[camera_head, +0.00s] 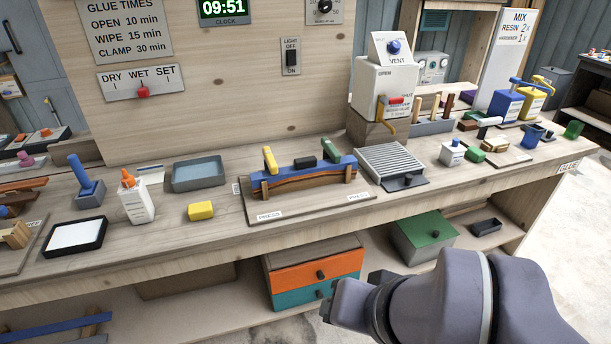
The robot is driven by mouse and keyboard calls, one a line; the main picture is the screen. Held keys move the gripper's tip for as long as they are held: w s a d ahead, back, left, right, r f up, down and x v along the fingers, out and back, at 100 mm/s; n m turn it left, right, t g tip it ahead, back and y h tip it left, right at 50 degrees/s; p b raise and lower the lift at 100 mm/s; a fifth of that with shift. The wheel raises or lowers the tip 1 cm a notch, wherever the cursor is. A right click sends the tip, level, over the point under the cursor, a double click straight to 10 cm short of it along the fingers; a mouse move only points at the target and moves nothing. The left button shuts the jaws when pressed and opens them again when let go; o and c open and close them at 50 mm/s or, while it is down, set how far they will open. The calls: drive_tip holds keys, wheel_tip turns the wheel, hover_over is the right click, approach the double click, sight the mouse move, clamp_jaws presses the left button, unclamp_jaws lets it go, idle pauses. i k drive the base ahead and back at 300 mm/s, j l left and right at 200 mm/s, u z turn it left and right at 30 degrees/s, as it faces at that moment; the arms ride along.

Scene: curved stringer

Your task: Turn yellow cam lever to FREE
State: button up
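The yellow cam lever (270,160) stands upright at the left end of a blue bar (305,173) on the press. A dark green lever (331,150) stands near the right end of the same bar. The bar lies over a curved brown wooden strip (302,183) on a wooden base with PRESS labels. No FREE marking is readable near the yellow lever. My gripper (352,297) is low in front of the bench, below and right of the press, well apart from the lever. Its fingers are not clearly seen, and I see nothing held.
A yellow block (200,211), a glue bottle (135,197) and a grey tray (199,174) lie left of the press. A ridged grey plate (392,164) is close on its right. The white VENT box (384,85) stands behind right. Orange and teal drawers (315,272) are below the bench.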

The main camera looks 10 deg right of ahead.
sight(272, 166)
drive_tip(key=i+u, duration=0.15)
drive_tip(key=i, duration=0.35)
drive_tip(key=i+l+u, duration=0.15)
drive_tip(key=i, duration=0.3)
